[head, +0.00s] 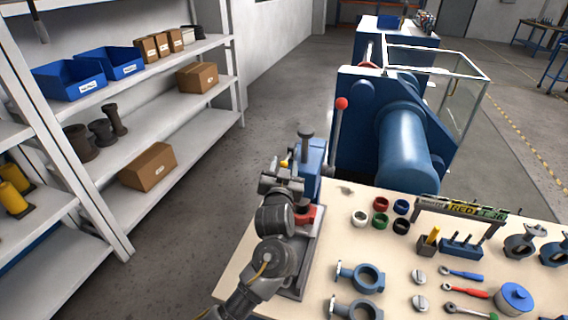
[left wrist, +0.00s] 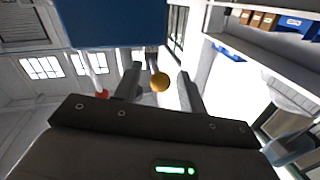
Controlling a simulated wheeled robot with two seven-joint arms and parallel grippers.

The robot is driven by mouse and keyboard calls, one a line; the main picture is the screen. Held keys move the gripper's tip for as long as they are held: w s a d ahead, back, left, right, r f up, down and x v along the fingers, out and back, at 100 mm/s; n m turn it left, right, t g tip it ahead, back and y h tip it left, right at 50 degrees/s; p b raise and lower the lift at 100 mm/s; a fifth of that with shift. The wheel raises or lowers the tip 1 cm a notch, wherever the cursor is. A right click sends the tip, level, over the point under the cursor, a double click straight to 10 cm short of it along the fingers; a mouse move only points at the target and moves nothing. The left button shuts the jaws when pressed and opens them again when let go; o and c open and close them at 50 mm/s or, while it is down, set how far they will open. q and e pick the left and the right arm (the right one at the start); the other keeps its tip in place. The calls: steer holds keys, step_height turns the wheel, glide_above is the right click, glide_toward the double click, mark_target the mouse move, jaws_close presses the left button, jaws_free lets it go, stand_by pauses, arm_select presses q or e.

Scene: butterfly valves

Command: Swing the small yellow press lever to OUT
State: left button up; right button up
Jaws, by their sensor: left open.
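The small yellow press lever shows as a round yellow knob (left wrist: 160,82) between the fingers of my left gripper (left wrist: 160,86) in the left wrist view. The fingers stand open on both sides of it, with gaps visible; I cannot tell its exact depth between them. In the head view a bit of the yellow knob (head: 284,163) shows just beyond the left gripper (head: 282,176). The blue press (head: 313,160) stands right of the gripper, partly hidden by my arm. Its body (left wrist: 110,20) fills the top of the left wrist view. No OUT marking is readable. My right gripper is not in view.
The workbench (head: 330,235) holds valve bodies (head: 360,276), coloured rings and tools to the right. A large blue machine (head: 400,130) with a red-knobbed lever (head: 341,104) stands behind. White shelves (head: 150,105) are at the left, with open floor between.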

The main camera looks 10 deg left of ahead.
arm_select(q)
steer(key=s+p, duration=0.6)
steer(key=s, duration=0.4)
steer(key=shift+d, duration=0.45)
